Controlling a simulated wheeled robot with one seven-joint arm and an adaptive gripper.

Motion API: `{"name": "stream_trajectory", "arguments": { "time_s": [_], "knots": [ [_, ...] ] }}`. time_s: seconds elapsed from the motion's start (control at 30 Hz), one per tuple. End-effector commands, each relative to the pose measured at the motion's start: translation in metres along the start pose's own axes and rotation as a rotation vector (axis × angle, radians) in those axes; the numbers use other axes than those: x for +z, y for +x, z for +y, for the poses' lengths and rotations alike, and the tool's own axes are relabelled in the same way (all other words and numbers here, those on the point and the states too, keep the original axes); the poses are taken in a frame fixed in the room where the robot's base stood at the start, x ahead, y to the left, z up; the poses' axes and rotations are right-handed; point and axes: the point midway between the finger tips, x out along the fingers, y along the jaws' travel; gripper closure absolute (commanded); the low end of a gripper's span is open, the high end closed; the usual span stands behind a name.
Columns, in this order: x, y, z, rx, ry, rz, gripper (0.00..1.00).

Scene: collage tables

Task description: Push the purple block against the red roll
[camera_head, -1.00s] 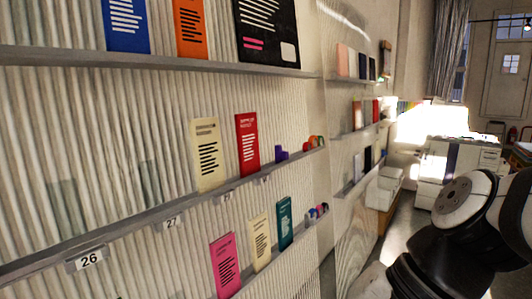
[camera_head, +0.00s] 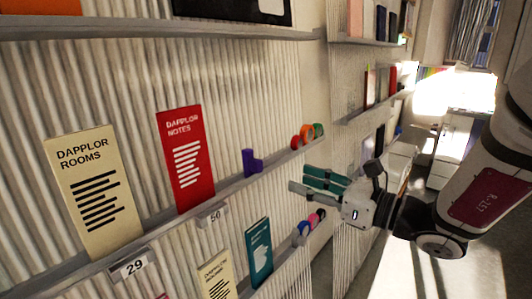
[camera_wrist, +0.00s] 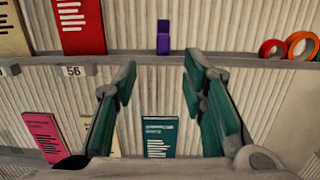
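The purple block (camera_head: 250,162) stands on the narrow wall shelf, to the right of the red booklet. It also shows in the wrist view (camera_wrist: 163,38), ahead of and just above the gap between my fingers. The red roll (camera_head: 295,142) stands farther right on the same shelf, and it shows in the wrist view (camera_wrist: 271,48). Bare shelf separates block and roll. My gripper (camera_head: 300,180) is open and empty, in front of the shelf and apart from both. Its two teal-padded fingers (camera_wrist: 158,72) point toward the shelf.
An orange roll (camera_head: 306,135) and a green roll (camera_head: 318,130) stand right of the red roll. The red booklet (camera_head: 186,160) and a cream booklet (camera_head: 95,190) lean at left. A lower shelf holds a teal booklet (camera_head: 259,252) and small rolls (camera_head: 310,224).

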Motion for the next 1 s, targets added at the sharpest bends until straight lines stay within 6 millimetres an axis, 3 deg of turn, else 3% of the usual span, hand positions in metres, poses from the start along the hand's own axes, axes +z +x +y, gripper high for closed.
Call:
{"name": "stream_trajectory", "arguments": {
  "time_s": [0.27, 0.7, 1.0],
  "knots": [
    [0.0, 0.025, -0.002, -0.007, 0.008, -0.004, 0.62],
    [0.001, 0.108, -0.002, -0.006, 0.007, -0.004, 0.62],
    [0.001, 0.136, -0.004, -0.009, 0.006, -0.004, 0.62]
  ]
}}
